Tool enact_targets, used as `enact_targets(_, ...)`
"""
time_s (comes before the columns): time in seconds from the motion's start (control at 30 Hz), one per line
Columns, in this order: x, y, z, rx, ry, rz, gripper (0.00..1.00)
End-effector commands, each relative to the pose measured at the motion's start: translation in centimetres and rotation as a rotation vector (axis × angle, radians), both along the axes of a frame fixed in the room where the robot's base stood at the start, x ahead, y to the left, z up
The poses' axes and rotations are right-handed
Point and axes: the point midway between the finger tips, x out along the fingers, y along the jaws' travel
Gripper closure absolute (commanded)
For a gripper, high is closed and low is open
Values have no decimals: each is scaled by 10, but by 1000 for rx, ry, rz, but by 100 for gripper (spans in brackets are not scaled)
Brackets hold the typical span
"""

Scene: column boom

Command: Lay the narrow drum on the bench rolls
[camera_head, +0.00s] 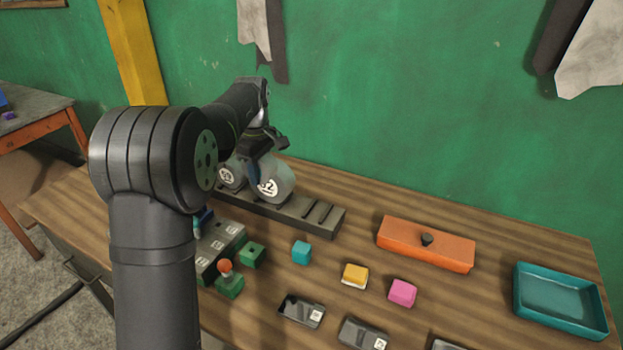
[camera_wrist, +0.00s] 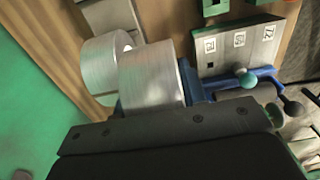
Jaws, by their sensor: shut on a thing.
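Two silvery drums with white number labels stand side by side at the left part of the grey slotted rolls rack (camera_head: 325,217). In the wrist view my gripper is shut on this drum (camera_wrist: 152,78), which lies close under the black palm. The other drum (camera_head: 230,174) is behind and left of it, partly covered, and also shows in the wrist view (camera_wrist: 98,65). I cannot tell whether the held drum touches the rack, or which drum is narrower.
A grey labelled block (camera_head: 220,245) and green blocks (camera_head: 252,254) stand in front of the rack. Teal (camera_head: 301,252), yellow (camera_head: 355,275) and pink (camera_head: 402,292) pieces lie mid-bench. An orange box (camera_head: 425,245) and teal tray (camera_head: 562,330) are right. The rack's right end is bare.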

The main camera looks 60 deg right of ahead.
Motion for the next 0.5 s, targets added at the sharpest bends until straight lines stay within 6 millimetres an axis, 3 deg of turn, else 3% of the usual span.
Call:
enact_targets(0.03, 26, 11, 3, -2, -1, 10, 89)
enact_targets(0.2, 100, 52, 10, -2, -1, 10, 89)
enact_targets(0.4, 173, 106, 17, -2, -1, 7, 89)
enact_targets(0.5, 196, 127, 20, -2, -1, 5, 89)
